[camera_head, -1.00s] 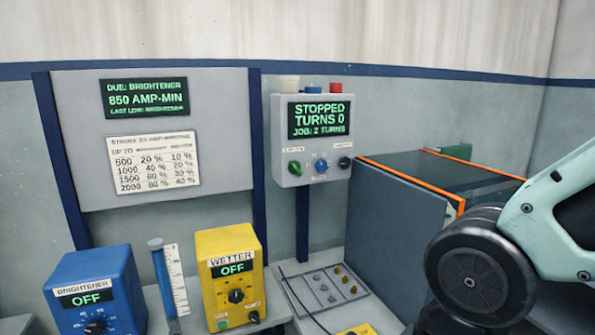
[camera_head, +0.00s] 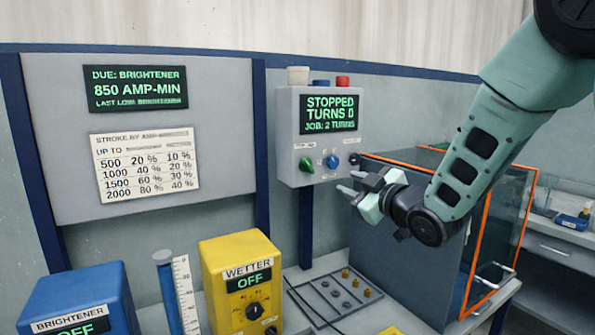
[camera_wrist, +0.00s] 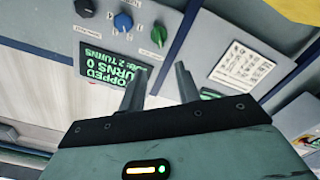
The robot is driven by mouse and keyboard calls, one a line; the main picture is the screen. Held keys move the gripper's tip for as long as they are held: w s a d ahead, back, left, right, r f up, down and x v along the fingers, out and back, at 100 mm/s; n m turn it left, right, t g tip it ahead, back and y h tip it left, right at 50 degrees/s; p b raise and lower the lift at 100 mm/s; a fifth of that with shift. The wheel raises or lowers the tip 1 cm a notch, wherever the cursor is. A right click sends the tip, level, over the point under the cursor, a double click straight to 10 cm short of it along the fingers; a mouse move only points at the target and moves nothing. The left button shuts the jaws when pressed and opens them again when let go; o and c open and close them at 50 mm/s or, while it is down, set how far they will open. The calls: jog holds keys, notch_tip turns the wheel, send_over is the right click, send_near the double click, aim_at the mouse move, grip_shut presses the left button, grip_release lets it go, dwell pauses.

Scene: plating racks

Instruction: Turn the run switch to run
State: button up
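The grey control box (camera_head: 290,140) is mounted on a post. Its screen (camera_head: 329,113) reads STOPPED, TURNS 0, JOB: 2 TURNS. Below are a green knob (camera_head: 306,164), a blue knob (camera_head: 331,161) and a black knob (camera_head: 354,158); their small labels are unreadable, so I cannot tell which is the run switch. In the wrist view the green knob (camera_wrist: 159,34), blue knob (camera_wrist: 122,21) and black knob (camera_wrist: 85,7) appear upside down. My gripper (camera_head: 349,182) is open and empty, in front of and slightly below the box's lower right, apart from the knobs.
An orange-edged tank (camera_head: 400,255) stands below right of the box, close behind my arm. A yellow WETTER unit (camera_head: 225,300), a blue BRIGHTENER unit (camera_head: 75,290) and a measuring cylinder (camera_head: 166,290) stand at lower left. A dosing chart (camera_head: 145,165) hangs on the panel.

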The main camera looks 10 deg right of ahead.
aim_at(310, 165)
jog(key=p+x, duration=0.6)
jog(key=x, duration=1.1)
jog(key=shift+w+r, duration=0.2)
jog(key=shift+w, duration=0.05)
grip_shut()
